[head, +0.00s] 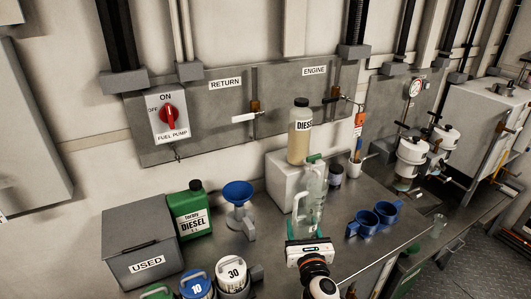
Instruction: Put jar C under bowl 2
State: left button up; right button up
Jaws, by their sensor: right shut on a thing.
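Two white filter units (412,151) and (445,138) hang on the right. Their bowls are small in view, and I cannot read which is bowl 2. Another small clear jar (438,226) stands on the bench at right. My left gripper is out of view.
A diesel bottle (300,135) stands on the white block (285,178).

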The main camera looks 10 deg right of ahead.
jog(key=shift+s+f, duration=0.1)
jog(key=shift+s, duration=0.35)
jog(key=s+d+r, duration=0.1)
jog(key=s+r, duration=0.1)
jog(key=s, duration=0.8)
jog(key=s+d+r+y, duration=0.1)
jog(key=s+r, duration=0.2)
jog(key=s, duration=0.8)
jog(key=shift+r+n, duration=0.15)
jog(key=shift+n, duration=0.15)
jog(key=shift+d, duration=0.1)
